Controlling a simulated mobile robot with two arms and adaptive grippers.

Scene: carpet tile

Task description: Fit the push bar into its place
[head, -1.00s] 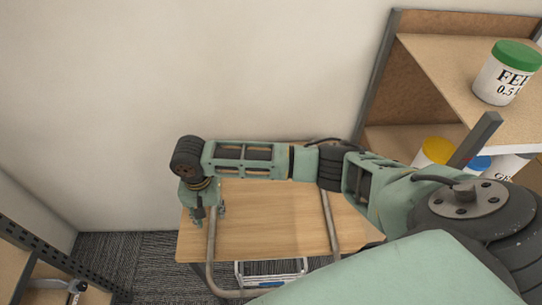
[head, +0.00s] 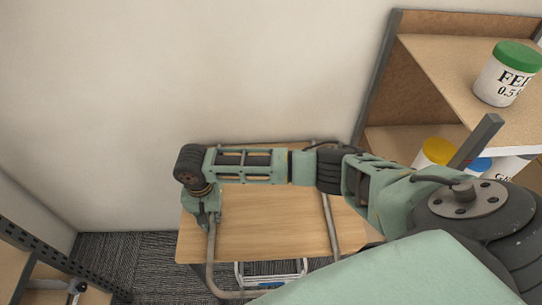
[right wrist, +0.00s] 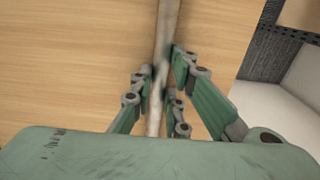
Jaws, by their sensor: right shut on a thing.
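The push bar (head: 211,262) is a bent grey metal tube. It lies across the wooden top (head: 270,222), and its curved part reaches past the front edge in the head view. My right gripper (head: 209,221) points down at the left side of the bar and is shut on it. In the right wrist view the bar (right wrist: 168,22) runs between the gripper's fingers (right wrist: 160,80), which touch it from both sides. Whether the bar's ends sit in any fitting is hidden or too small to tell. My left gripper is not in view.
A shelf unit (head: 452,70) with several tubs, one green-lidded (head: 508,75), stands at the right. Another rack (head: 50,255) is at the lower left. A white wall rises behind. A white and blue frame (head: 270,278) shows below the top's front edge.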

